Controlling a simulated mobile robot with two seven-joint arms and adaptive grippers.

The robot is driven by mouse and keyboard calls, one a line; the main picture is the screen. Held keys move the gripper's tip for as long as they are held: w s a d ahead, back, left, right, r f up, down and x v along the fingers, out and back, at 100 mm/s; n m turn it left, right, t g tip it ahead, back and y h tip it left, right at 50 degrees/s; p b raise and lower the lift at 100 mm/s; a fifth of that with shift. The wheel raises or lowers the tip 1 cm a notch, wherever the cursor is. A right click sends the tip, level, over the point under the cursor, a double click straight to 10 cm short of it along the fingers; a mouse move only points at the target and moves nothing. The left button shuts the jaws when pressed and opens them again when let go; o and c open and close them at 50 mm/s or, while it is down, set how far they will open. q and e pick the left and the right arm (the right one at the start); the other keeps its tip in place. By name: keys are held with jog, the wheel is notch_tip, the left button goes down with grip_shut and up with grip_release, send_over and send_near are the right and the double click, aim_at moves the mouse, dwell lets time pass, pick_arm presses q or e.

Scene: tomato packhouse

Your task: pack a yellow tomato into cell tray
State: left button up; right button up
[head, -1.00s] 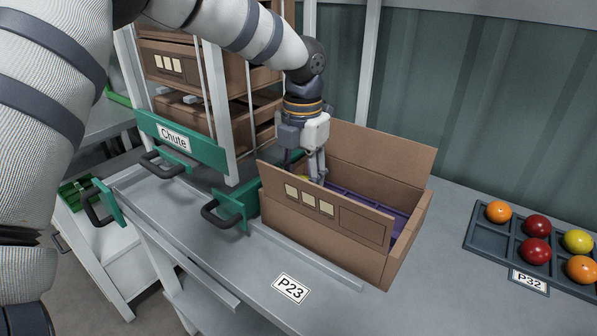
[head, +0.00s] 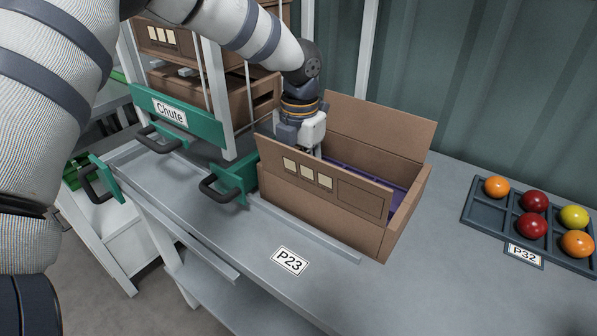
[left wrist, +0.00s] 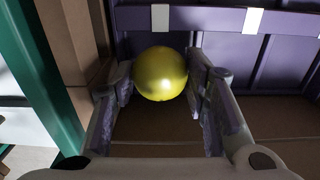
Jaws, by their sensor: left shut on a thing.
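My left gripper (head: 305,147) reaches down into an open cardboard box (head: 325,212); its fingertips are hidden behind the front wall in the head view. In the left wrist view the left gripper (left wrist: 161,82) is shut on a yellow tomato (left wrist: 160,72), with one finger at each side of it. A purple cell tray (left wrist: 222,20) lies inside the box, beside and beyond the tomato; part of it also shows in the head view (head: 397,201). I cannot tell whether the tomato touches the tray. My right gripper is not in view.
A grey tray (head: 486,214) labelled P32 holds orange, red and yellow tomatoes at the right. A rack labelled Chute (head: 168,110) with cardboard boxes stands at the left. The box's tall walls surround the gripper. The bench (head: 410,275) right of the P23 label (head: 289,261) is clear.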

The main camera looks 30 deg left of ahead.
pick_arm(q)
jog(key=o, duration=0.9)
jog(key=c, duration=0.3)
jog(key=shift+c, duration=0.2)
jog(key=shift+r, duration=3)
jog(key=shift+a, duration=0.1)
